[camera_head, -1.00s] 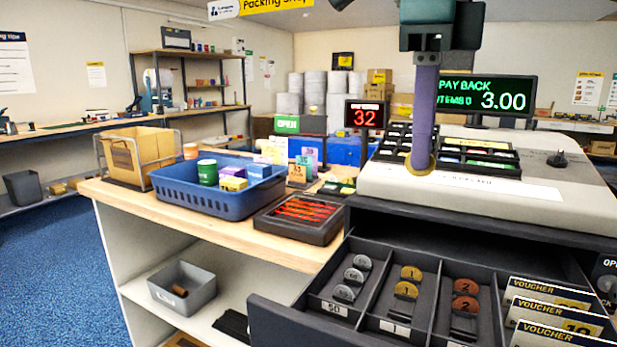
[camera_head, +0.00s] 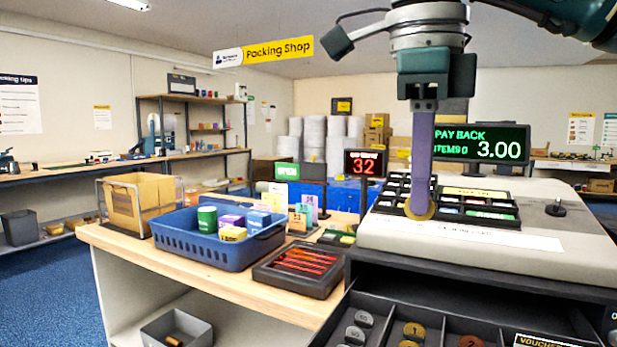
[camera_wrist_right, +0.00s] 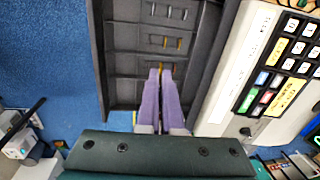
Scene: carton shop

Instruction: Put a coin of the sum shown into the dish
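My right gripper (camera_head: 420,208) hangs from the top of the head view, its purple fingers closed on a gold coin (camera_head: 418,212) seen at their tips, in front of the till's keypad. In the right wrist view the fingers (camera_wrist_right: 160,72) are together, over the drawer. The open cash drawer (camera_head: 385,303) holds silver coins (camera_head: 356,334), gold coins (camera_head: 414,331) and copper coins (camera_head: 470,342) in separate compartments, partly cut off below. The green display (camera_head: 480,144) reads PAY BACK 3.00. I cannot make out a dish. My left gripper is out of view.
The till (camera_head: 490,237) stands behind the drawer. Left of it on the wooden counter (camera_head: 215,280) are a black tray with red sticks (camera_head: 300,268), a blue basket (camera_head: 205,248) of small goods and a carton in a wire rack (camera_head: 138,205). A red display (camera_head: 364,163) reads 32.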

